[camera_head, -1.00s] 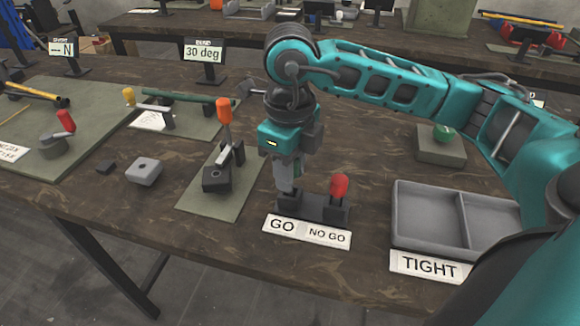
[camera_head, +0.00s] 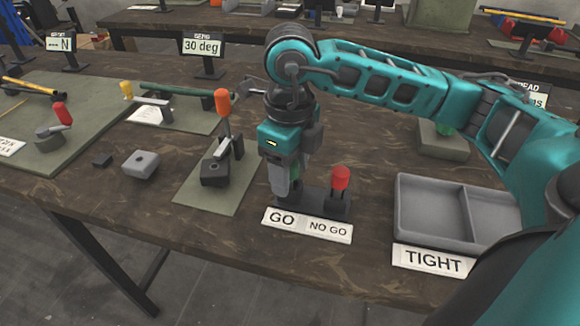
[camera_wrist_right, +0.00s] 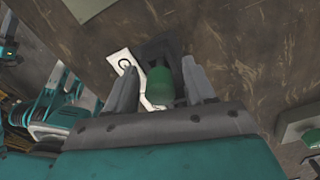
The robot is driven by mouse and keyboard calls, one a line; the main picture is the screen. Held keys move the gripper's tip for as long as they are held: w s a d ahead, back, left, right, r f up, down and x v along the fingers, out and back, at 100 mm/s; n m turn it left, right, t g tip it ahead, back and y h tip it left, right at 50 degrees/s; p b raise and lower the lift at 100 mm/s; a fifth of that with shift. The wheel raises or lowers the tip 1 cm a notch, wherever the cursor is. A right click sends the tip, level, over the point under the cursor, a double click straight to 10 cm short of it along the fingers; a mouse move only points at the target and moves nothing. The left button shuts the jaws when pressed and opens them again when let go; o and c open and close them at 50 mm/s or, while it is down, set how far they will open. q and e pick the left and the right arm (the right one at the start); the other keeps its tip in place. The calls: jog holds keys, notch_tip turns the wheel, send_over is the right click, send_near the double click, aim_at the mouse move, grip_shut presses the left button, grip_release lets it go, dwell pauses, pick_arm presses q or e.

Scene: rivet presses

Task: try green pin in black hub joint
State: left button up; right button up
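The green pin (camera_wrist_right: 160,86) shows its green head in the right wrist view, standing in the dark gauge holder (camera_head: 318,201) behind the GO label. My right gripper (camera_wrist_right: 160,84) points down over it, one finger on each side, with a narrow gap to the head on both sides. In the head view the gripper (camera_head: 283,187) mostly hides the pin. A red-headed pin (camera_head: 340,178) stands at the NO GO side. A black block with a hole (camera_head: 215,172) sits at the orange-handled press; I cannot tell whether it is the black hub joint. My left gripper is out of view.
A grey two-part tray (camera_head: 455,212) marked TIGHT lies to the right. A stand with a green knob is partly behind my arm.

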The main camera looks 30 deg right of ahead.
jog(key=shift+o, duration=0.2)
jog(key=shift+r, duration=0.35)
notch_tip(320, 180, up, 11)
jog(key=p, duration=0.2)
jog(key=shift+r+p, duration=0.1)
jog(key=shift+p, duration=0.2)
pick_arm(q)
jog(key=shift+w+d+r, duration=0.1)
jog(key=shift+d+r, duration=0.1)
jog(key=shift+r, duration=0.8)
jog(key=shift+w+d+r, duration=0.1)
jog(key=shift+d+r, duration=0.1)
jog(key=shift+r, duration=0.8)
pick_arm(e)
jog(key=shift+r, duration=0.55)
